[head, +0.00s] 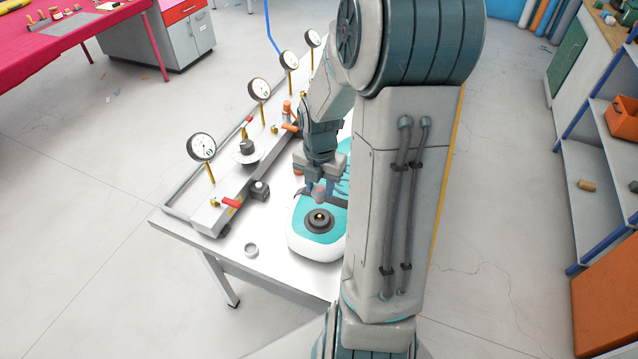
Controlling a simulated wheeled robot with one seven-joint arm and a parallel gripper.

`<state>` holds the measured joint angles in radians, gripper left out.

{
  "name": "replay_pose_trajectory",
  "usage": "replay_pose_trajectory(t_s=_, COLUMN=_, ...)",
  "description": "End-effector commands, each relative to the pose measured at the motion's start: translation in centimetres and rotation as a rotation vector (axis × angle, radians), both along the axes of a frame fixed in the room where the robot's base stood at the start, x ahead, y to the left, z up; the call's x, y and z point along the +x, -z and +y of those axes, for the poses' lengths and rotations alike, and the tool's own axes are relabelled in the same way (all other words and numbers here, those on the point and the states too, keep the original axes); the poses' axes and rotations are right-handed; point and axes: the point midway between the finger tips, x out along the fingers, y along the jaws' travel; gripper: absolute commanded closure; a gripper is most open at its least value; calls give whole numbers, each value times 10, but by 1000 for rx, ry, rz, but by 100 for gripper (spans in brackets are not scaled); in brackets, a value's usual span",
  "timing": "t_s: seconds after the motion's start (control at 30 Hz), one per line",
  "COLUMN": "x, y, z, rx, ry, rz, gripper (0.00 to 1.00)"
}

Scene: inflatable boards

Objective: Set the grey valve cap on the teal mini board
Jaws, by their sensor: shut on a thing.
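The teal mini board (303,238), with a white rim, lies on the near end of the white table. A dark round valve (319,221) with a yellow centre sits on its deck. My gripper (320,194) points down just above the board, behind the valve in this view. It is shut on a small greyish-pink thing (319,190), mostly hidden between the fingers; I cannot tell for sure that it is the grey valve cap. My arm hides the board's right side.
A light grey ring-like piece (251,251) lies on the table left of the board. A manifold rail (222,199) with several gauges and red-handled taps runs along the left side. A dark grey knob-like piece (260,190) is beside it.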

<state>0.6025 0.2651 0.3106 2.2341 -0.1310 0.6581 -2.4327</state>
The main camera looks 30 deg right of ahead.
Motion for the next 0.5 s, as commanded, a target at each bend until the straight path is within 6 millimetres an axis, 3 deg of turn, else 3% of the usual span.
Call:
replay_pose_trajectory(t_s=0.13, x=0, y=-2, z=0, rx=2, ry=0, rz=1, gripper=87)
replay_pose_trajectory(t_s=0.5, x=0, y=33, z=0, rx=0, ry=1, rz=1, gripper=87)
